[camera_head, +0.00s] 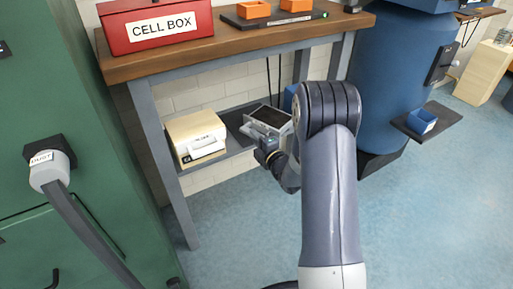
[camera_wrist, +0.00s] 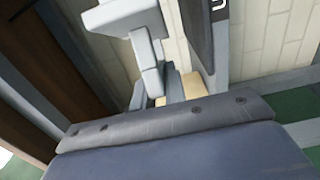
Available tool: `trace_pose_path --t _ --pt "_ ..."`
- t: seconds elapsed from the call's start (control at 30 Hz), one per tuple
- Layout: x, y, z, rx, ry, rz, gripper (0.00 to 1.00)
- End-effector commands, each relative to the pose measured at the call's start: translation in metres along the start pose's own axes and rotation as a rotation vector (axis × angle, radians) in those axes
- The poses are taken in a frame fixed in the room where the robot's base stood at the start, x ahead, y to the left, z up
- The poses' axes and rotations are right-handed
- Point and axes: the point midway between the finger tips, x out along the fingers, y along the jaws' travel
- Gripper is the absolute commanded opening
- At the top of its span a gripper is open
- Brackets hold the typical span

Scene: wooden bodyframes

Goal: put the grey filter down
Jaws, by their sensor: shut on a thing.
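The grey filter (camera_head: 271,116), a light grey frame with a dark middle, is at the lower shelf (camera_head: 238,134) under the wooden bench in the head view. My gripper (camera_head: 273,139) is shut on its near side. The filter overlaps the shelf's right part in the picture; I cannot tell whether it touches the shelf. In the wrist view, grey finger parts of my gripper (camera_wrist: 149,62) reach up from behind the wrist housing. The filter is hard to make out there.
A cream box (camera_head: 195,136) with a white handle stands on the shelf's left part. The bench (camera_head: 232,48) bears a red CELL BOX (camera_head: 157,25) and orange bins (camera_head: 254,9). A blue drum (camera_head: 397,70) stands right, and a green cabinet (camera_head: 65,90) stands left.

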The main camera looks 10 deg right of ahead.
Motion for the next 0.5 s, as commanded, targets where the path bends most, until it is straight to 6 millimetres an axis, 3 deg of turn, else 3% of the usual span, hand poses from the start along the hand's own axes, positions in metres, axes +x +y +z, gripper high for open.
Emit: trace_pose_path --t 0.2,0.5 --pt "0.0 -0.033 0.0 0.0 0.0 -0.002 0.0" --pt "0.0 -0.034 0.0 -0.001 0.0 0.001 0.0"
